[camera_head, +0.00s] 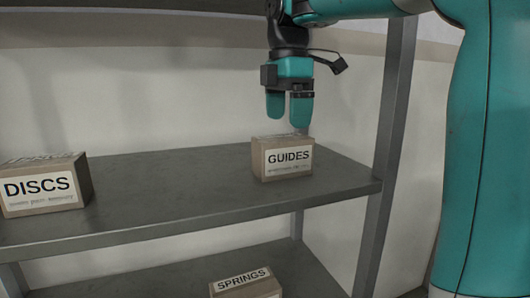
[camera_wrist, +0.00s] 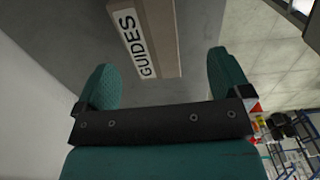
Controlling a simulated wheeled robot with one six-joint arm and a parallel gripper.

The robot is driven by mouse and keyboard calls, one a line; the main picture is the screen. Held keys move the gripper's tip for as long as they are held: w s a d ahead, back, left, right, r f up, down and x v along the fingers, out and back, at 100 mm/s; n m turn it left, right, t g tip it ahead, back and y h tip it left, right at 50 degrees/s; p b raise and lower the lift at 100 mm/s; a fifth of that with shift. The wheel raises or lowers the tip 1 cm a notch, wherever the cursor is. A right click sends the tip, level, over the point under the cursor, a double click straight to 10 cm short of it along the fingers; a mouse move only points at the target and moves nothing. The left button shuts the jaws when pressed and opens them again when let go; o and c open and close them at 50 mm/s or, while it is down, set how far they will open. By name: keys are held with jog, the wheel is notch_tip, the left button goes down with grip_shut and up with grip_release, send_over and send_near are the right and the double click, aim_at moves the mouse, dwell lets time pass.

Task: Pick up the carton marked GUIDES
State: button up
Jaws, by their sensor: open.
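The carton marked GUIDES (camera_head: 283,159) is a small brown box with a white label, upright on the grey metal shelf (camera_head: 205,190), toward its right end. My gripper (camera_head: 288,124) points down just above the carton, its teal fingers open and empty. In the wrist view, the GUIDES carton (camera_wrist: 152,38) shows at the top, beyond and between the two open fingers (camera_wrist: 165,85). Its label reads along its side there. Whether a fingertip touches the carton top cannot be told.
A carton marked DISCS (camera_head: 42,185) stands at the left of the same shelf. A carton marked SPRINGS (camera_head: 244,283) sits on the shelf below. A grey upright post (camera_head: 388,130) stands right of the GUIDES carton. The shelf between DISCS and GUIDES is clear.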

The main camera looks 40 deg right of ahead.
aim_at(283, 137)
jog(key=shift+w+d, duration=0.1)
jog(key=shift+w, duration=0.2)
jog(key=shift+w+f, duration=0.15)
jog(key=shift+f, duration=0.1)
notch_tip(283, 137, down, 7)
jog(key=shift+w+b, duration=0.1)
jog(key=shift+b, duration=0.7)
jog(key=c, duration=1.1)
